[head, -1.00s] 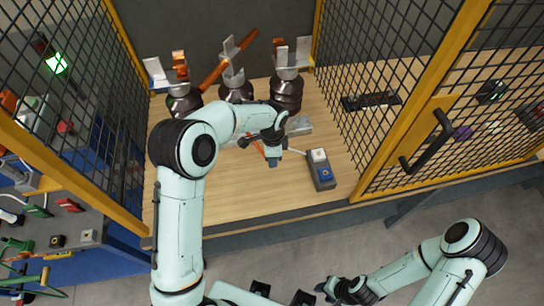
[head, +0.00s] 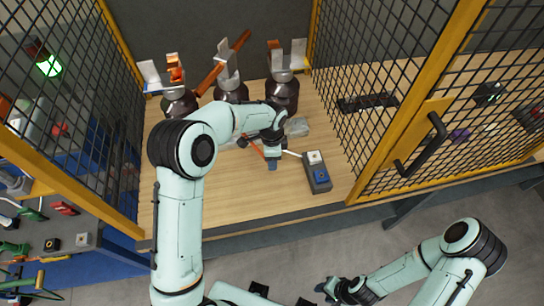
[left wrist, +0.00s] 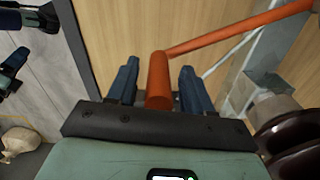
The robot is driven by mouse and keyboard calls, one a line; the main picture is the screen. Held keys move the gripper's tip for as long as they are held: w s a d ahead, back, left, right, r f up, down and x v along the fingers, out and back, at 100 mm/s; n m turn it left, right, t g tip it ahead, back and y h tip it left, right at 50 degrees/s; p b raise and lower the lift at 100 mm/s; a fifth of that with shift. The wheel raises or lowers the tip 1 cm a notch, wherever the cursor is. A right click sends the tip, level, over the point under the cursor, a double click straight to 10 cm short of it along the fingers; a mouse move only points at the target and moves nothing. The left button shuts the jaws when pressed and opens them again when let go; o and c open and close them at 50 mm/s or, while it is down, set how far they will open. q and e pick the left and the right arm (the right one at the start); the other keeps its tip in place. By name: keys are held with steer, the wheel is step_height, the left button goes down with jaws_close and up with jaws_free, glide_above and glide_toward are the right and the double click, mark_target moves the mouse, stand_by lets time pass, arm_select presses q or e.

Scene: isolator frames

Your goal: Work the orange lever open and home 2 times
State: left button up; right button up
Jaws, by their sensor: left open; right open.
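The orange lever (head: 257,150) shows only in part in the head view, beside my left gripper (head: 271,163) and arm. In the left wrist view the lever's orange grip (left wrist: 159,80) stands between the two blue fingers of my left gripper (left wrist: 158,88), which is open with a gap visible on each side. An orange rod (left wrist: 235,32) runs from the grip toward the upper right. The isolator's orange bar (head: 223,64) slants up across the middle brown insulator (head: 231,92). My right gripper (head: 338,291) is open, low and outside the cage, away from the lever.
A grey box with a white and a blue button (head: 318,174) stands on the wooden floor (head: 235,192), right of my left gripper. Yellow-framed mesh panels (head: 345,100) close in both sides. A green lamp (head: 48,66) glows at the left.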

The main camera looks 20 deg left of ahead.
arm_select(q)
steer(key=shift+r, duration=0.1)
step_height(320, 180, up, 13)
steer(key=shift+r+p, duration=0.15)
steer(key=shift+p, duration=0.4)
arm_select(e)
steer(key=shift+w+r, duration=0.6)
steer(key=shift+r, duration=0.15)
